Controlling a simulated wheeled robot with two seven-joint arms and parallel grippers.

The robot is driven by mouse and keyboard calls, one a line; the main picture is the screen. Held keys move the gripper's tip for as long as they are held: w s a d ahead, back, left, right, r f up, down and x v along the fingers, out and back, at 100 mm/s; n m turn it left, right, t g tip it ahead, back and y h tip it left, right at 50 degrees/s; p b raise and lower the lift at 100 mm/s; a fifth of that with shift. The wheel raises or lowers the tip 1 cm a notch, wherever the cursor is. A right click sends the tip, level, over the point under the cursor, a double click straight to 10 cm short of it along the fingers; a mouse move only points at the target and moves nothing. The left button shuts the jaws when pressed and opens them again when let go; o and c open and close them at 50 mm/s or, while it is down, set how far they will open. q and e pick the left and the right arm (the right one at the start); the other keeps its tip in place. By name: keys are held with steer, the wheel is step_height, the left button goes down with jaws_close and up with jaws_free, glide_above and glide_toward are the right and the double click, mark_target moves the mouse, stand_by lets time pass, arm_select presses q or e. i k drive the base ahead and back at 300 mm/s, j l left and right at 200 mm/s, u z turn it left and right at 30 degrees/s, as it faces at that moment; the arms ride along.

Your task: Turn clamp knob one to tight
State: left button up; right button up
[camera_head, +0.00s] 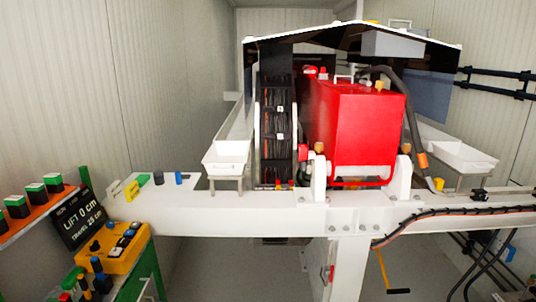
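No knob in view carries a label that I can read, so I cannot tell which one is clamp knob one. A small dark knob (158,178) and a blue knob (179,178) stand upright on the left end of the white beam (270,207). Orange-yellow knobs show beside the red pump block (357,125), one at its lower left (319,148) and one at its lower right (406,148). Whether any knob is tight or loose cannot be seen. Neither of my grippers is in view.
A display (84,219) reading "LIFT 0 cm" stands at the left, beside a yellow control box (115,248) and a rack with green-topped buttons. White trays (228,158) flank the machine. Black hoses hang at the right. Grey floor is open below the beam.

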mark_target(484, 197)
steer(key=z, duration=1.5)
